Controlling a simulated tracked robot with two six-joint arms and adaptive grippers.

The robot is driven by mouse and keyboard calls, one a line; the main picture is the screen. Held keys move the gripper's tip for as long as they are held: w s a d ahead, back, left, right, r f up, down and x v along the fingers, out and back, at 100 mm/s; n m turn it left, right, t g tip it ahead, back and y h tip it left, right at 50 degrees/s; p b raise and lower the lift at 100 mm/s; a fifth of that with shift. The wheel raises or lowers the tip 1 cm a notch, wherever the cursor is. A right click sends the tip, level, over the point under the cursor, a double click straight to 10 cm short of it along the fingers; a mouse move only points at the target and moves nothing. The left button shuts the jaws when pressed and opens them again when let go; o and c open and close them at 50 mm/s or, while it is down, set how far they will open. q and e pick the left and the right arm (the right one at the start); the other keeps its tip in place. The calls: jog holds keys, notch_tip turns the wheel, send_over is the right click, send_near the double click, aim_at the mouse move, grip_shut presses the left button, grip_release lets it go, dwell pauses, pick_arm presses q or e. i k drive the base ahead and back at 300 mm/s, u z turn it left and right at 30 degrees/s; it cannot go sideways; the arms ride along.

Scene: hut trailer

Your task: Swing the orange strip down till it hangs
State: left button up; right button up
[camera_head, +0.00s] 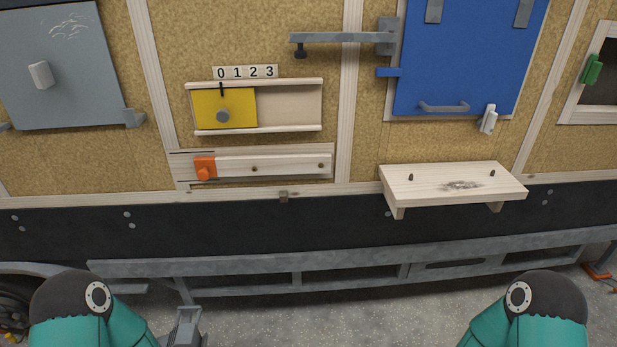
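A bright orange piece (205,167) sits at the left end of a pale wooden strip (285,164) on the hut wall. The strip lies level across a wooden backing board. Dark round heads show near its middle and its right end. I see no other orange strip on the wall; whether the orange colour runs further along is not visible. My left arm's teal link is at the lower left and my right arm's at the lower right.
A yellow sliding panel (238,108) with a round knob sits above the strip, under number tiles (245,72). A small wooden shelf (420,184) juts out to the right. A blue door (460,60) is above it. A grey metal beam (330,272) runs below.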

aim_at(211, 167)
jog(key=k, duration=0.4)
jog(key=u, duration=0.2)
jog(key=i, duration=0.9)
jog(key=z, duration=0.25)
jog(key=k, duration=0.5)
jog(key=z, duration=0.7)
jog(key=i, duration=0.35)
jog(key=u, duration=0.45)
